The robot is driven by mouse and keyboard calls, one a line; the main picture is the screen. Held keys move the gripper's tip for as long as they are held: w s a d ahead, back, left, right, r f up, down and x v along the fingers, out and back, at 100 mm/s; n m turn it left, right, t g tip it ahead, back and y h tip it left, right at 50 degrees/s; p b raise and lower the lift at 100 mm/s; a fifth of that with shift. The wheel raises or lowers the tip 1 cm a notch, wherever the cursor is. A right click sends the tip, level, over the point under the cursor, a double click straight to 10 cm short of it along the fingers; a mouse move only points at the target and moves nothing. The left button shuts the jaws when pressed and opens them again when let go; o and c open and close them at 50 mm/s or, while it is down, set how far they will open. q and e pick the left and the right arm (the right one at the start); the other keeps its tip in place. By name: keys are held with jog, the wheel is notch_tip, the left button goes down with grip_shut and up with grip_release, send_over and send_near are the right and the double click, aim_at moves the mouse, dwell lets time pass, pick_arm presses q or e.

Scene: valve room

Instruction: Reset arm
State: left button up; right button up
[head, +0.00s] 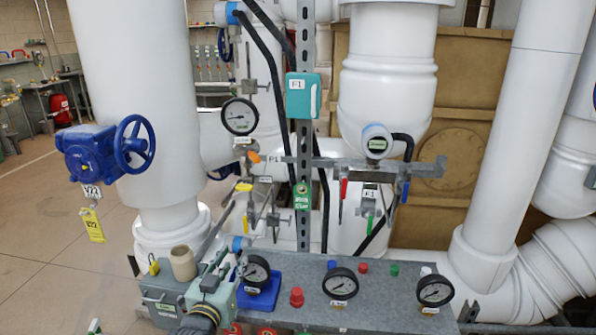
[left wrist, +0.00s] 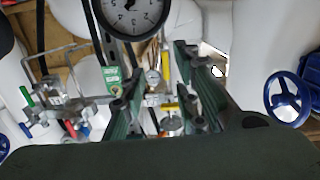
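My left gripper (head: 212,272) is low in the head view, over the left end of the grey metal panel (head: 315,300). Its grey-green body rises from a black ribbed wrist. In the left wrist view the two dark green fingers of the gripper (left wrist: 160,85) stand apart, with no object held between them. Behind the gap are valve fittings, and a round gauge (left wrist: 131,12) shows above it. I cannot tell from the head view how far the fingertips are from the panel fittings. My right gripper is in neither view.
Several gauges, such as the middle one (head: 340,284), and a red knob (head: 297,297) stand on the panel. A tan roll (head: 183,263) is beside the gripper. A blue handwheel valve (head: 133,145) juts out at left. Large white pipes flank the panel; the floor (head: 40,240) at left is clear.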

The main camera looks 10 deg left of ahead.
pick_arm(q)
jog(key=s+d+f+m+g, duration=0.15)
jog(key=s+f+g, duration=0.45)
jog(key=s+f, duration=0.65)
jog(key=s+f+g, duration=0.3)
jog(key=s+g, duration=0.4)
jog(key=s, duration=1.9)
notch_tip(320, 180, down, 27)
jog(key=s+g, duration=0.2)
jog(key=s+a+f+g, duration=0.1)
jog(key=s+a+f, duration=0.1)
jog(key=s+f, duration=1.3)
jog(key=shift+s+a+f+y, duration=0.15)
jog(key=shift+s+a+y, duration=0.2)
jog(key=shift+s, duration=0.45)
jog(key=shift+d+m, duration=0.1)
jog(key=shift+m, duration=0.15)
